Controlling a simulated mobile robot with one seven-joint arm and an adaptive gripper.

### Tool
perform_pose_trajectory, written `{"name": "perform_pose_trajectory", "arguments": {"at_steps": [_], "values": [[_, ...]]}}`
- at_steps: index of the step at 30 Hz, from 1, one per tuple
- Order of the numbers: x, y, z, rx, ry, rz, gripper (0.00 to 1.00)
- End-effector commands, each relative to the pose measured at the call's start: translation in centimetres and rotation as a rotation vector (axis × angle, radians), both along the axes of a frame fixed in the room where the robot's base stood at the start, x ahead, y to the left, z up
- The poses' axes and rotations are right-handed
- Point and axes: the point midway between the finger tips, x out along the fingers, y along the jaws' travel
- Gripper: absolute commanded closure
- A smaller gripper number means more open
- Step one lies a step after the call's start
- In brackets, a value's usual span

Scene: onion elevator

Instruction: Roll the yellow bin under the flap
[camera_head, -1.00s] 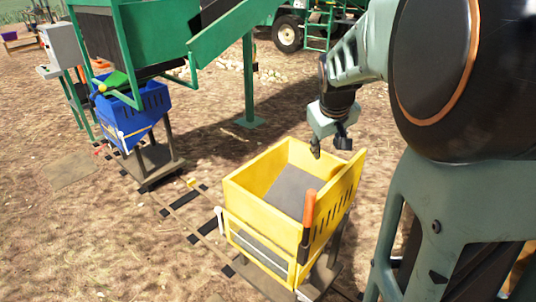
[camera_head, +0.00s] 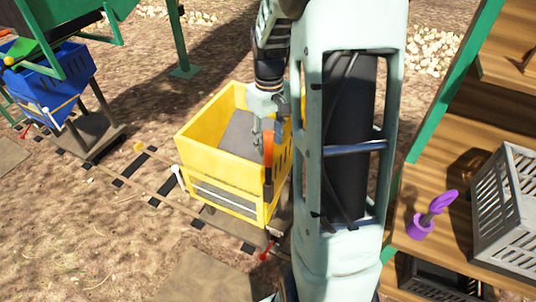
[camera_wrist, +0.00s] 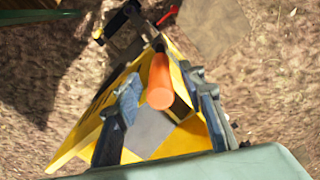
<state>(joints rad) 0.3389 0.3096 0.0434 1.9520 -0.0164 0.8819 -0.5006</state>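The yellow bin (camera_head: 215,165) stands on a cart on the track, at the middle of the head view, with a grey floor inside. An orange upright handle (camera_head: 268,150) is on its near right corner; it also shows in the wrist view (camera_wrist: 160,82). My gripper (camera_head: 258,138) is over the bin close to the handle. In the wrist view its two fingers (camera_wrist: 165,105) are spread with the handle between them and gaps beside it. A green flap (camera_head: 22,48) with a yellow knob is above the blue bin at the far left.
The blue bin (camera_head: 55,88) stands farther left along the track (camera_head: 135,178). A green post (camera_head: 175,40) rises behind. At right is a wooden shelf (camera_head: 410,180) with a grey crate (camera_head: 505,215) and a purple object (camera_head: 425,222). Bare ground lies around the track.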

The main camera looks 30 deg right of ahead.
Motion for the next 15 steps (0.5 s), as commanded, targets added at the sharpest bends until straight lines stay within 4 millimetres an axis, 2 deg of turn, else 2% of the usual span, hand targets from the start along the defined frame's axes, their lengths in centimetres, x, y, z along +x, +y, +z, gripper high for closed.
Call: {"name": "perform_pose_trajectory", "arguments": {"at_steps": [3, 7, 15], "values": [[-0.1, 0.0, -2.4, 0.001, 0.004, 0.000, 0.63], [0.0, 0.0, -4.3, 0.001, 0.002, 0.000, 0.63], [0.0, 0.0, -6.0, -0.001, 0.000, 0.001, 0.63]]}}
